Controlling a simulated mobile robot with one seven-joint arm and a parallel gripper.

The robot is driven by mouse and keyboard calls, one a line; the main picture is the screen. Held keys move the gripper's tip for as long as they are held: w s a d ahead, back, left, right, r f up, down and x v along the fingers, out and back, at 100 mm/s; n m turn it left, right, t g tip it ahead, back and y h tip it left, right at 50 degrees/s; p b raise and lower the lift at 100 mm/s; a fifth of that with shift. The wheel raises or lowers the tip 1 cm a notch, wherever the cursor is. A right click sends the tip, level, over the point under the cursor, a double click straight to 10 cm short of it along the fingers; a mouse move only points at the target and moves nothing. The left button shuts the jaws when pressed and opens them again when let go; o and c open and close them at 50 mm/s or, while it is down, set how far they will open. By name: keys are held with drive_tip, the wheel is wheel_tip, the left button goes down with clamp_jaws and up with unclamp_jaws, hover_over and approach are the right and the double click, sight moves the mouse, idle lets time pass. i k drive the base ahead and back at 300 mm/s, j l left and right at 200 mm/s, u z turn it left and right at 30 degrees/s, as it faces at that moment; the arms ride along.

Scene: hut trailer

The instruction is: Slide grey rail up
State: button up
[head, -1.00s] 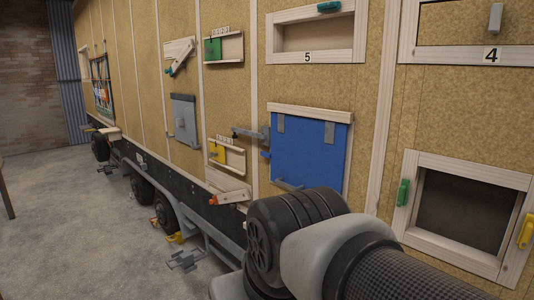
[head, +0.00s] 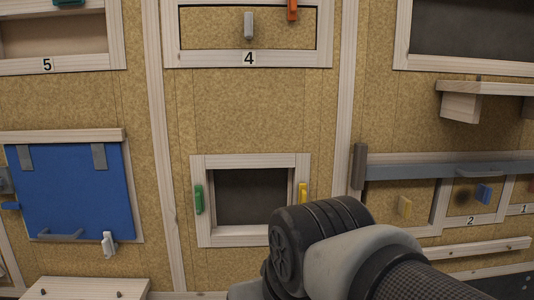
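A long grey rail (head: 410,171) runs level across the wall at the right in the head view, above a row of small wooden compartments. A low grey handle (head: 467,172) sits on its face. Its left end is close to an upright grey-brown block (head: 359,166). The rail continues to the right picture edge, where its end is out of view. A thick dark and light-grey link of my arm fills the lower middle, left of and below the rail. My gripper itself is not in view.
A wooden ledge (head: 475,248) lies below. A framed opening (head: 251,197) with green and yellow latches is left of my arm.

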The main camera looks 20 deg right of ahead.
sight(382, 172)
drive_tip(key=z, duration=1.8)
drive_tip(key=i+l+z, duration=0.1)
drive_tip(key=z, duration=0.15)
drive_tip(key=i+l+z, duration=0.15)
drive_tip(key=i, duration=0.25)
drive_tip(key=i+l+z, duration=0.1)
drive_tip(key=i, duration=0.35)
drive_tip(key=l, duration=0.1)
